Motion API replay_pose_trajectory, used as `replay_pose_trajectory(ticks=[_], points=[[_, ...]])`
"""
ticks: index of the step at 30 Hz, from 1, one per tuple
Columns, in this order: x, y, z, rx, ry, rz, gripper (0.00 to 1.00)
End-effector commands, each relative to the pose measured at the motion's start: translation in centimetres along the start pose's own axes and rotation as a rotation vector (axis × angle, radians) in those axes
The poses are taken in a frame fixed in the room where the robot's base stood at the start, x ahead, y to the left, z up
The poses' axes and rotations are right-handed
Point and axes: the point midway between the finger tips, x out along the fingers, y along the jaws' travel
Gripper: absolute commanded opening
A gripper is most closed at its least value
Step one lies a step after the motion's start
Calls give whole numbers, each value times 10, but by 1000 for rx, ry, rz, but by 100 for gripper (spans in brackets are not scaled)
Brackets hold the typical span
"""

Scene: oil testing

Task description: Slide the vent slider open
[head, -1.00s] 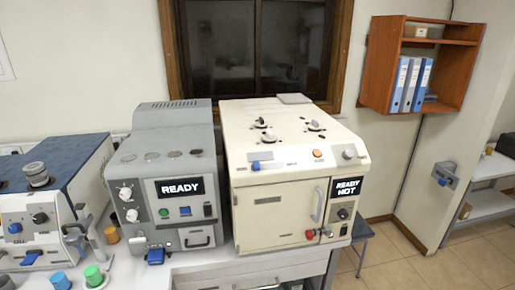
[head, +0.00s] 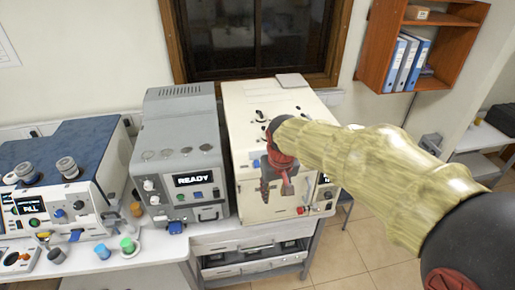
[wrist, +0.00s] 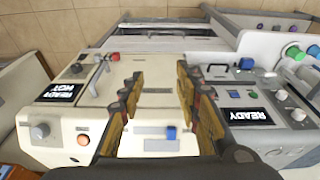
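The vent slider appears to be the small blue knob (wrist: 171,132) on a pale strip along the front top edge of the cream oven-like machine (wrist: 100,130). In the head view, the blue knob (head: 256,163) shows just left of my gripper (head: 276,186). My gripper (wrist: 160,92) is open and empty, with its two fingers apart on either side of the picture's middle in the wrist view. In that view the knob lies between the fingers' lines, nearer their bases; I cannot tell the height gap. My arm hides much of the cream machine's front in the head view.
A grey machine (head: 180,155) reading READY stands close left of the cream one. A blue-topped machine (head: 70,150) stands further left. Small coloured cups (head: 103,251) are on the bench front. A wooden shelf (head: 420,50) hangs right. Floor is free at right.

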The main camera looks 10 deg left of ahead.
Motion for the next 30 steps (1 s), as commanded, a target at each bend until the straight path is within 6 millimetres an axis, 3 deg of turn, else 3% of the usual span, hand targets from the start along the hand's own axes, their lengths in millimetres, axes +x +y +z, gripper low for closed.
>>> replay_pose_trajectory(ticks=[1,3,7,12,30], points=[[-7,-9,-26,-8,8,-2,33],[-5,-16,-53,-9,30,-2,33],[-5,-19,-92,8,88,-1,33],[-27,-18,-126,34,165,-3,33],[44,-18,-137,49,164,-4,33]])
